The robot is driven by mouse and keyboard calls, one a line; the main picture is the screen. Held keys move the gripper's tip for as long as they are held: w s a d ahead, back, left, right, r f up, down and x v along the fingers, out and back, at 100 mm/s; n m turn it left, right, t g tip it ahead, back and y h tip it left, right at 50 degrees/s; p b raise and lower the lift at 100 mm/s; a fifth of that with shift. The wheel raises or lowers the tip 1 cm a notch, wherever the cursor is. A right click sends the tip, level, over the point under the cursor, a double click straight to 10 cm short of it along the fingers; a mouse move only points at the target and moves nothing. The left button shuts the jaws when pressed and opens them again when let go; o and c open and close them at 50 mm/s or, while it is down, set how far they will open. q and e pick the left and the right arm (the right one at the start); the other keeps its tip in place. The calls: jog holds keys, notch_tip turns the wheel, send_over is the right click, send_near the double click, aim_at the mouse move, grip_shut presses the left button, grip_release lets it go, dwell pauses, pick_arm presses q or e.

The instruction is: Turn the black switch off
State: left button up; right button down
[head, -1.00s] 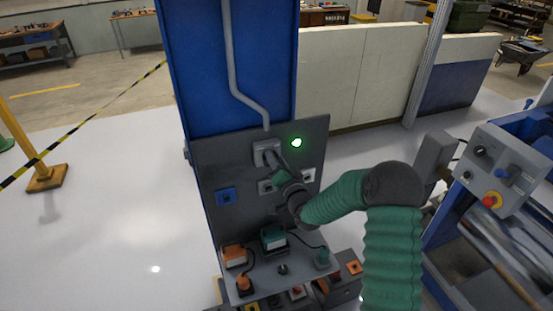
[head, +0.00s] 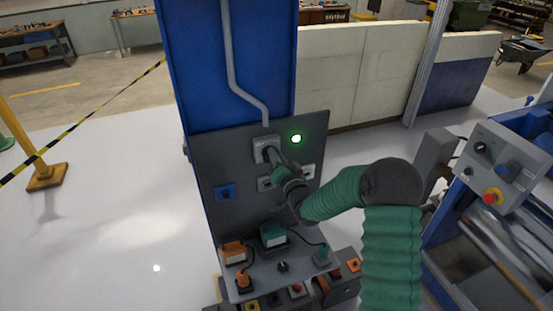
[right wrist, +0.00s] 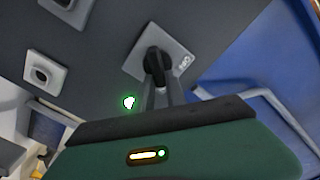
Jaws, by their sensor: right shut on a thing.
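The black switch (right wrist: 155,62) is a dark knob on a light grey square plate in the right wrist view. In the head view the switch's grey plate (head: 265,143) sits near the top of the dark panel, and my gripper hides most of the knob. My right gripper (head: 272,156) reaches up to that plate. In the right wrist view its two fingers (right wrist: 158,85) are shut on the knob. My left gripper is in neither view.
A green light (head: 296,139) glows right of the switch. A blue socket (head: 226,193) and grey sockets are lower on the dark panel (head: 218,160). A shelf below holds orange and green plugs and boxes. A grey control box (head: 500,165) stands at the right.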

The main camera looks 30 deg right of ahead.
jog(key=n+b, duration=0.5)
jog(key=b, duration=0.1)
jog(key=a+n+b, duration=0.1)
jog(key=n+b, duration=0.4)
jog(key=b, duration=0.2)
jog(key=a+n+b, duration=0.1)
jog(key=n+b, duration=0.4)
jog(key=b, duration=0.2)
jog(key=shift+w+a+f, duration=0.1)
jog(key=shift+w+f, duration=0.15)
jog(key=shift+a+n+b, duration=0.1)
jog(key=shift+n+b, duration=0.85)
jog(key=shift+n, duration=0.05)
jog(key=c, duration=1.4)
grip_release()
jog(key=shift+w, duration=0.15)
jog(key=shift+o, duration=0.2)
jog(key=shift+r, duration=0.1)
